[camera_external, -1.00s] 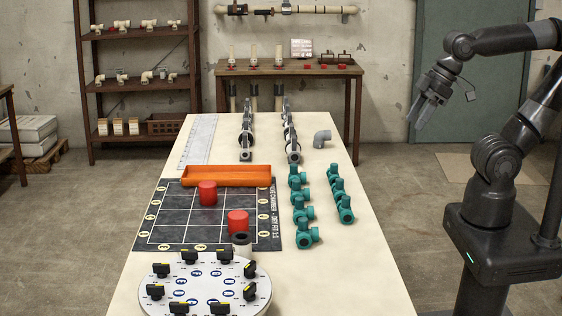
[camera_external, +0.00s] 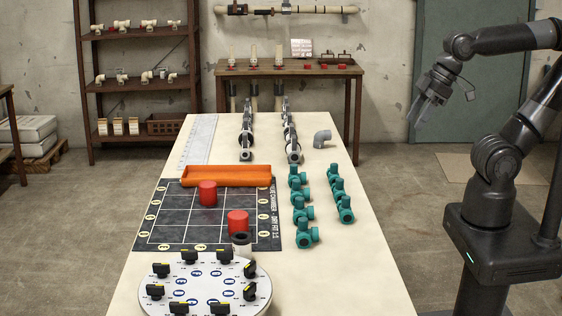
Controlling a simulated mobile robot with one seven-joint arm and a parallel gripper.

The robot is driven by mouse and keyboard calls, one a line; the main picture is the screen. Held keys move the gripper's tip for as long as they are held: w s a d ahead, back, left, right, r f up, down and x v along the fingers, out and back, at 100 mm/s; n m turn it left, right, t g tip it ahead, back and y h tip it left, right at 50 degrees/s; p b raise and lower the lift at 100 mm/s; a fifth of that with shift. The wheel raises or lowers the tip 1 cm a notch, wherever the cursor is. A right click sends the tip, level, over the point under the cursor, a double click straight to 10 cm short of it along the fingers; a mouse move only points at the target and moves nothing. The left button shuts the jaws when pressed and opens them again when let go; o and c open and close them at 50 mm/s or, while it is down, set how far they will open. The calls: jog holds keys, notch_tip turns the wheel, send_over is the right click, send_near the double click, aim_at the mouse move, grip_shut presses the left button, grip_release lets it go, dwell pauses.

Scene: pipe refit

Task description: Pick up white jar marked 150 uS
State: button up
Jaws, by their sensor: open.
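Several small whitish jars with tan labels stand in a row on the lowest board of the brown shelf at the back left; they are the left jar (camera_external: 103,127), the middle jar (camera_external: 118,127) and the right jar (camera_external: 133,127). Their markings are too small to read, so I cannot tell which, if any, is marked 150 uS. My gripper (camera_external: 420,112) is open and empty. It hangs in the air at the right, pointing down, in front of the green door and far from the jars.
A long cream table (camera_external: 345,260) fills the middle, between my arm and the shelf (camera_external: 142,89). It bears an orange tray (camera_external: 226,175), a dark grid mat (camera_external: 170,238) with red cylinders, teal fittings (camera_external: 301,209) and a round dial plate (camera_external: 205,283). Bare floor lies left of the table.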

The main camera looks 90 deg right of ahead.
jog(key=shift+o, duration=1)
jog(key=n+g+y, duration=0.1)
jog(key=n, duration=0.3)
send_over(240, 245)
jog(key=s+d, duration=0.6)
jog(key=s, duration=0.2)
notch_tip(240, 245, down, 13)
jog(key=shift+y, duration=0.3)
jog(key=x, duration=0.3)
jog(key=w+x, duration=0.1)
jog(key=x, duration=0.3)
jog(key=a+x, duration=0.1)
jog(key=x, duration=0.3)
jog(key=shift+w+r, duration=0.25)
jog(key=shift+w, duration=0.1)
jog(key=shift+a+x, duration=0.15)
jog(key=shift+x, duration=1.4)
jog(key=shift+a+x, duration=0.2)
jog(key=shift+x, duration=1.3)
jog(key=shift+s, duration=0.15)
jog(key=shift+c, duration=0.6)
